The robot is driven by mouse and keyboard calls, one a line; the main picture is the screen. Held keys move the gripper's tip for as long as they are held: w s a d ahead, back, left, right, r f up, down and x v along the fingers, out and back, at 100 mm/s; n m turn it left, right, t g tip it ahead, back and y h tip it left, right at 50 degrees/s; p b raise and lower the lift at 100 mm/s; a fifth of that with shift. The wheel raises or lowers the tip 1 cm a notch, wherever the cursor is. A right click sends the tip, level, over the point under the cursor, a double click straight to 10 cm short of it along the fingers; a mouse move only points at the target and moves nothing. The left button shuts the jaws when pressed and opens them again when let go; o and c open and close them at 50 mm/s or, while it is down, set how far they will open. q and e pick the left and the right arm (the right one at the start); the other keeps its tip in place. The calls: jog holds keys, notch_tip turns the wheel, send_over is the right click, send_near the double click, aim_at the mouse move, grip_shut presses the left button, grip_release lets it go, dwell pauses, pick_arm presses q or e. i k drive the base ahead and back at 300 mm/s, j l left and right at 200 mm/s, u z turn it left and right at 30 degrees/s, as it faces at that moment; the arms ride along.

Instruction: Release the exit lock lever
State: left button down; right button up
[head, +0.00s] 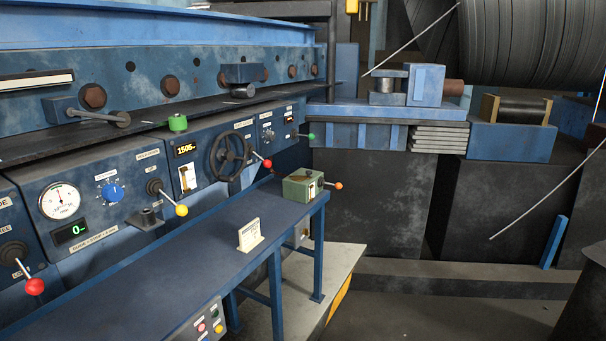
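Several ball-ended levers show on the blue control panel in the head view; the labels are too small to tell which is the exit lock lever. A red-knobbed lever (34,286) is at the lower left. A yellow-knobbed lever (180,209) sits right of a blue dial. Another red-knobbed lever (265,162) is beside the black handwheel. A green-knobbed lever (310,136) is at the panel's far right end. An orange-knobbed lever (337,185) sticks out of a small green box (303,185) on the shelf. Neither of my grippers is in view.
A blue shelf (170,262) runs along the panel front and carries a small white sign (250,235). The black handwheel (230,158) stands out from the panel. A button box (208,325) is below the shelf. Open dark floor lies to the lower right.

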aim_at(267, 163)
jog(key=i+z, duration=0.15)
jog(key=i, duration=0.3)
jog(key=i+j+z, duration=0.2)
jog(key=i, duration=0.25)
jog(key=i+j+z, duration=0.15)
jog(key=i, duration=0.3)
jog(key=i+j+z, duration=0.15)
jog(key=i, duration=0.25)
